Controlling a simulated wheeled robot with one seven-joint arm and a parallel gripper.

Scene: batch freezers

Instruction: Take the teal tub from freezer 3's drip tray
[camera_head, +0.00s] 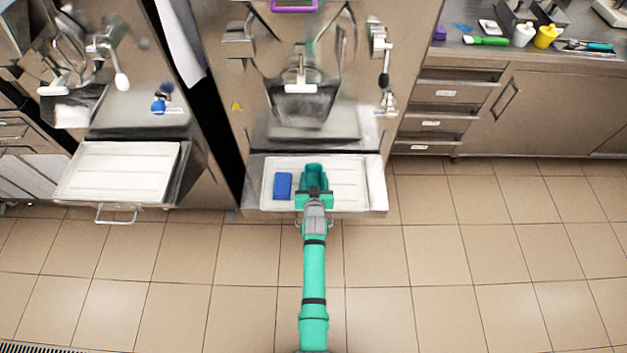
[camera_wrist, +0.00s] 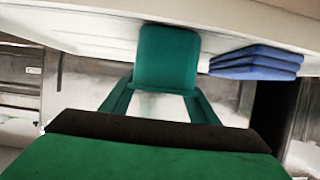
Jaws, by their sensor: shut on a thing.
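The teal tub (camera_head: 314,171) is over the white drip tray (camera_head: 348,184) of the middle freezer, right of a folded blue cloth or pad. It also shows in the wrist view (camera_wrist: 168,58), between the two green fingers. My gripper (camera_head: 314,189) reaches in from the front and is shut on the tub. In the wrist view my gripper's fingers (camera_wrist: 160,98) meet the tub's near end. I cannot tell whether the tub touches the tray. The freezer's number cannot be read.
The folded blue pad (camera_head: 283,185) lies on the tray close to the left of the tub and shows in the wrist view (camera_wrist: 256,62). Another freezer with an empty white tray (camera_head: 120,172) stands left. A steel counter (camera_head: 535,52) with tools is right. The tiled floor in front is clear.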

